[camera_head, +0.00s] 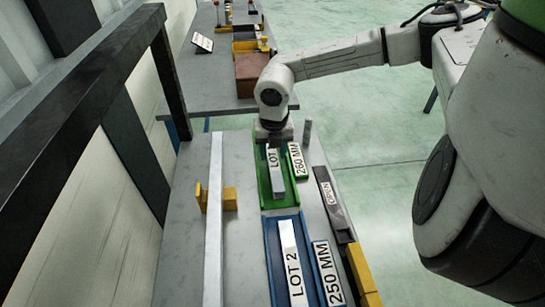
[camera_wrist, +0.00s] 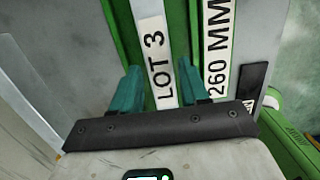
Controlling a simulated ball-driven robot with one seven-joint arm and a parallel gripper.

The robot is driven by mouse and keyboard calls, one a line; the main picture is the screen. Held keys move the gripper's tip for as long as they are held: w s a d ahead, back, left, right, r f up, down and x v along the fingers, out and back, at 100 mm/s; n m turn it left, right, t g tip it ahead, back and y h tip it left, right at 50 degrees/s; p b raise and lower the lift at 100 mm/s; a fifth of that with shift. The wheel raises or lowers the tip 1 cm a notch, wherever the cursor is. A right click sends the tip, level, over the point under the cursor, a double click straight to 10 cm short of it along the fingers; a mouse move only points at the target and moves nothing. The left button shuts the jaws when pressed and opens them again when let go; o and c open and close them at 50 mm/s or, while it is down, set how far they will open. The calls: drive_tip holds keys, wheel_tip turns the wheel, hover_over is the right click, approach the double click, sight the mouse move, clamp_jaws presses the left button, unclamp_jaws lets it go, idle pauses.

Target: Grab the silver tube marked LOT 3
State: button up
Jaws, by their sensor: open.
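The silver tube marked LOT 3 (camera_wrist: 157,50) lies lengthwise in a green tray (camera_wrist: 121,22). In the head view the tube (camera_head: 275,178) shows only "LOT", with its far end hidden under my gripper (camera_head: 273,139). In the wrist view my gripper (camera_wrist: 161,88) is open, with one teal finger on each side of the tube's labelled strip. I cannot tell whether the fingers touch the tube or how far above it they are.
A 260 MM plate (camera_head: 298,161) is beside the green tray. Nearer are a blue tray (camera_head: 270,262) with a LOT 2 tube (camera_head: 289,245) and a 250 MM plate (camera_head: 328,272). A long pale bar (camera_head: 214,235) and yellow block (camera_head: 229,199) are left; a dark holder (camera_head: 334,204) is right.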

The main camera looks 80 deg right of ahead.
drive_tip(key=shift+f, duration=0.75)
drive_tip(key=shift+c, duration=0.3)
clamp_jaws()
drive_tip(key=shift+r, duration=0.1)
